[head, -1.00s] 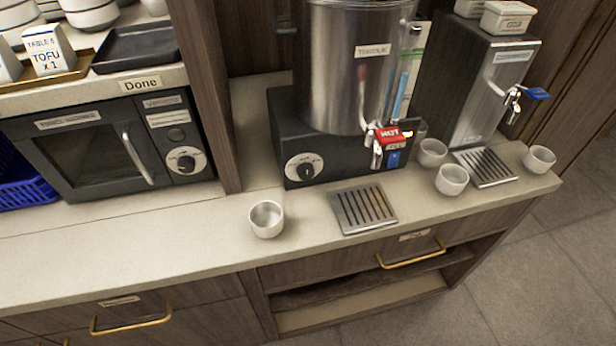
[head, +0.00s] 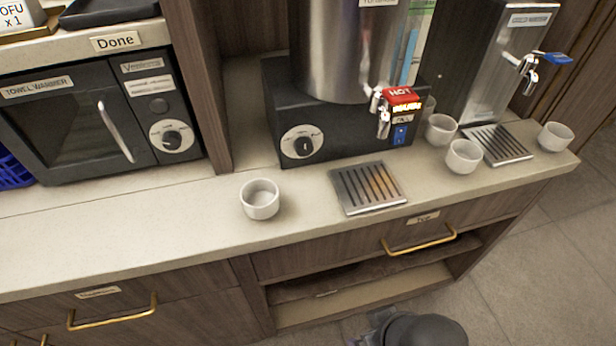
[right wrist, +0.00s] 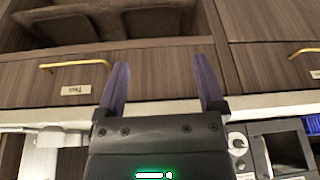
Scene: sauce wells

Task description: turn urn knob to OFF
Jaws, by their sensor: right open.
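The urn (head: 335,50) is a tall steel cylinder on a black base. Its knob (head: 303,147) is dark, on a round white dial at the left of the base front. The knob looks roughly upright, but the dial marks are too small to read. A red HOT label (head: 402,95) sits above the tap, with a small lit sign below it. My right gripper (right wrist: 160,62) is open and empty in the right wrist view, its fingers apart before the drawer fronts, away from the knob. My left gripper is not in view.
A white cup (head: 260,199) and a drip tray (head: 368,187) stand on the counter before the urn. More cups (head: 464,156) stand to the right. The towel warmer (head: 70,125), with a similar knob (head: 172,136), is left of a wooden upright. Drawer handles (head: 420,242) stick out below.

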